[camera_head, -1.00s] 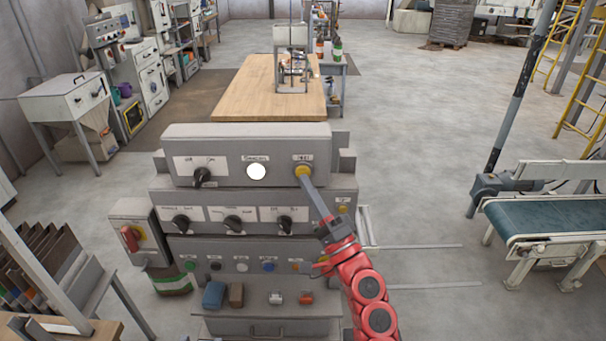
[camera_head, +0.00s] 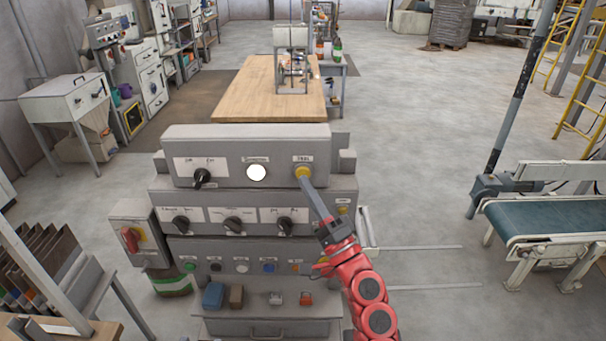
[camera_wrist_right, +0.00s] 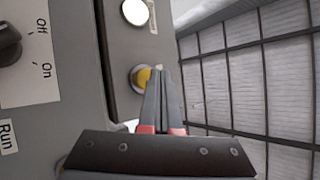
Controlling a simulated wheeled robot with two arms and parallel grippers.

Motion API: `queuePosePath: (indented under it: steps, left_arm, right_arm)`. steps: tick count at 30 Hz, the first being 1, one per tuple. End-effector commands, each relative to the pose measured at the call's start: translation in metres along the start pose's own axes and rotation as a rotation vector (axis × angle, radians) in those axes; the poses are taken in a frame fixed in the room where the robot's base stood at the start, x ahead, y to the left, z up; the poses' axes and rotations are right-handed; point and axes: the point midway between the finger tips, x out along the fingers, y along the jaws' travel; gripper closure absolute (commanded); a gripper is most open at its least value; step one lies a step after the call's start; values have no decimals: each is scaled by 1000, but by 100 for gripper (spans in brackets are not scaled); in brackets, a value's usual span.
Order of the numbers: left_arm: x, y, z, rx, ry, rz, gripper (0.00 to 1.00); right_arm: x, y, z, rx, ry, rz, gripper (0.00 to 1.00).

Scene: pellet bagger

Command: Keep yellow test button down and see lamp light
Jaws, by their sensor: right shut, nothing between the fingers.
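The yellow test button (camera_head: 303,173) is at the right end of the top grey panel (camera_head: 228,160). It also shows in the right wrist view (camera_wrist_right: 142,77), partly behind my fingers. My right gripper (camera_head: 306,182) is shut and empty, with its fingertips at the button and seemingly against it; how far the button is pressed cannot be told. The round lamp (camera_head: 256,172) in the middle of the same panel is bright white, and it looks white in the wrist view (camera_wrist_right: 134,12) too. My left gripper is not in view.
A black selector knob (camera_head: 202,177) is left of the lamp. Lower panels carry more knobs (camera_head: 233,223) and coloured buttons (camera_head: 268,266). A red switch (camera_head: 130,239) is on a box at left. A wooden table (camera_head: 255,95) stands behind, and a conveyor (camera_head: 550,216) is at right.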

Motion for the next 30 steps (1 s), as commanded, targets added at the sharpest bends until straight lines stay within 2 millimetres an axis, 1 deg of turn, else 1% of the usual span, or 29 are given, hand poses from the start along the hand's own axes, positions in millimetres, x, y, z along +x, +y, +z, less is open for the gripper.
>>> queuePosePath:
  steps: [20,30]
  left_arm:
    - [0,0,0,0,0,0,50]
    - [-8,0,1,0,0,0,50]
  right_arm:
    - [0,0,0,0,0,0,100]
    - [5,5,-4,0,0,0,100]
